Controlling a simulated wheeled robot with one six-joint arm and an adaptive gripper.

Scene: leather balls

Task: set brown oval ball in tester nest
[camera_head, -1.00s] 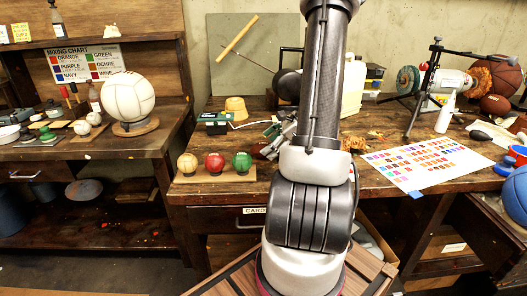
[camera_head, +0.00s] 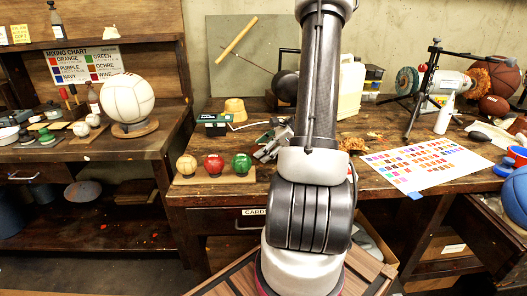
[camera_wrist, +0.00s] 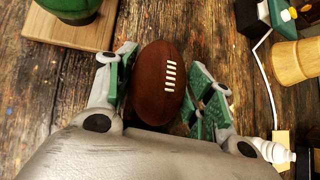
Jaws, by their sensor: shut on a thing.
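The brown oval ball (camera_wrist: 160,84) has white laces and lies between the green-padded fingers of my gripper (camera_wrist: 163,78) in the wrist view. The fingers are shut on its two sides, with wood tabletop behind it. In the head view my gripper (camera_head: 271,141) shows just left of my arm, above the middle bench, and the ball cannot be made out there. A dark green box with a pale top (camera_head: 217,120), perhaps the tester, stands behind and left of my gripper. I cannot make out its nest.
A board (camera_head: 215,179) with an ochre, a red and a green ball (camera_head: 241,163) lies at the bench's front left. A wooden cup (camera_head: 235,107) and a white cable (camera_wrist: 266,75) are near the green box. A colour chart sheet (camera_head: 424,162) lies to the right.

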